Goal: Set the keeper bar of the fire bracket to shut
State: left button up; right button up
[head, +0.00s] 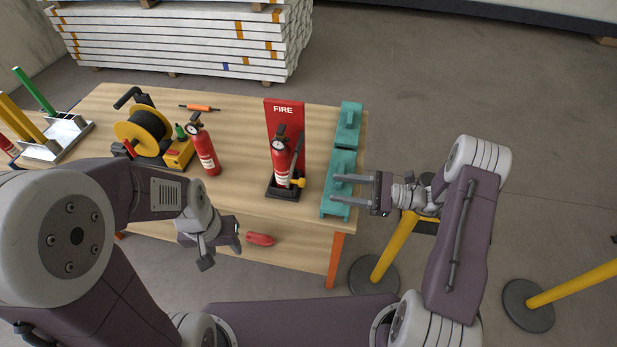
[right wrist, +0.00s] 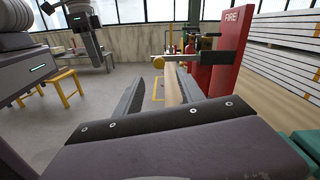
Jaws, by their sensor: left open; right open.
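The fire bracket (head: 284,117) has a red back board marked FIRE and a dark base at the table's front right. A red extinguisher (head: 281,163) stands upright in it. The keeper bar (head: 297,158) runs along the extinguisher's right side, from the board out toward me, ending in a yellow knob (head: 300,183). In the right wrist view the bar (right wrist: 187,57) sticks out level from the board, knob (right wrist: 158,62) at its free end. My right gripper (head: 334,188) is open and empty, right of the knob, pointing left. My left gripper (head: 222,254) is open, low at the table's front edge.
Teal blocks (head: 341,165) line the table's right end, close to my right gripper. A second extinguisher (head: 206,152), a yellow reel (head: 143,132) and an orange-handled tool (head: 200,108) are further left. A yellow post (head: 395,248) stands on the floor below my right arm.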

jog(key=p+x, duration=0.2)
jog(key=x, duration=0.7)
jog(key=shift+a, duration=0.2)
grip_shut()
dwell(1.0)
